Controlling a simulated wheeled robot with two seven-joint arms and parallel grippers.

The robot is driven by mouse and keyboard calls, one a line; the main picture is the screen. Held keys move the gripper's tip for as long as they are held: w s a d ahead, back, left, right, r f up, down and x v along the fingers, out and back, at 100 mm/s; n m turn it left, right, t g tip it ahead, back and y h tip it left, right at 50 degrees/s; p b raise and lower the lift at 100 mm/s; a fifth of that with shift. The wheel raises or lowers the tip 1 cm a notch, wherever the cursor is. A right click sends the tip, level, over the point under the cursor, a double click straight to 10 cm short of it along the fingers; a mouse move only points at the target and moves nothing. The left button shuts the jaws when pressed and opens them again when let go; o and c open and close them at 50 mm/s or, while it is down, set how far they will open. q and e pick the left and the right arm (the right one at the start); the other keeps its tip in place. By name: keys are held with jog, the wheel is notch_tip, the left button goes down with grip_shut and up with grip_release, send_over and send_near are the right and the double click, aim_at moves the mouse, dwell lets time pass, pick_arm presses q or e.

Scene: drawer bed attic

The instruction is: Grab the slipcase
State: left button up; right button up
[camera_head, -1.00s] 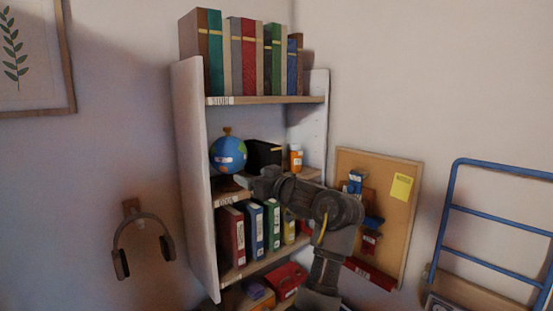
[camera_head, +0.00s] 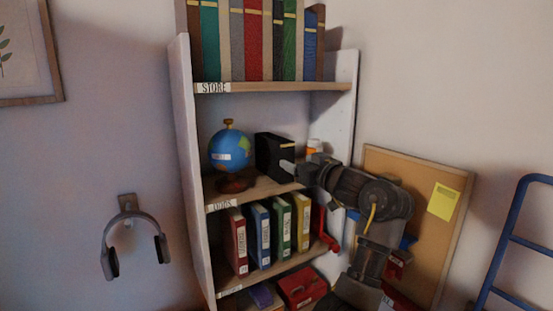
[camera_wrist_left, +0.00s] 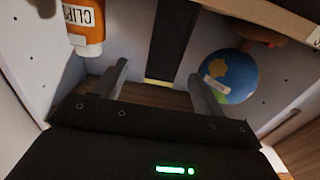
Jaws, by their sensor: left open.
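The slipcase looks to be the black box with a gold band (camera_head: 272,155) on the middle shelf, between the globe and an orange bottle. My left gripper (camera_head: 288,167) is open at the slipcase's front right side in the head view. In the left wrist view the dark slipcase (camera_wrist_left: 178,38) lies ahead, between the lines of the spread fingers (camera_wrist_left: 160,72). I cannot tell whether a finger touches it. My right gripper is in no view.
The globe (camera_head: 230,150) stands left of the slipcase. The orange bottle (camera_wrist_left: 86,22) is close on the other side. The upper shelf board (camera_head: 275,87) is above, and several binders (camera_head: 262,235) stand below.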

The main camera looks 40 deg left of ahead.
aim_at(288, 157)
pick_arm(q)
jog(key=p+x, duration=0.2)
jog(key=x, duration=0.3)
jog(key=shift+s+r, duration=0.15)
jog(key=shift+s, duration=0.05)
jog(key=shift+w+a+f, duration=0.15)
jog(key=shift+a+f, duration=0.05)
jog(key=shift+a, duration=0.3)
jog(key=shift+a+r+p, duration=0.15)
jog(key=shift+r+p, duration=0.05)
jog(key=shift+p, duration=0.45)
jog(key=p+x, duration=0.2)
jog(key=x, duration=0.1)
jog(key=p+x, duration=0.1)
jog(key=shift+a+f, duration=0.3)
jog(key=shift+f, duration=0.1)
jog(key=shift+a+f, duration=0.1)
jog(key=shift+a, duration=0.1)
jog(key=shift+d, duration=0.3)
jog(key=shift+c, duration=0.8)
jog(key=c, duration=1.1)
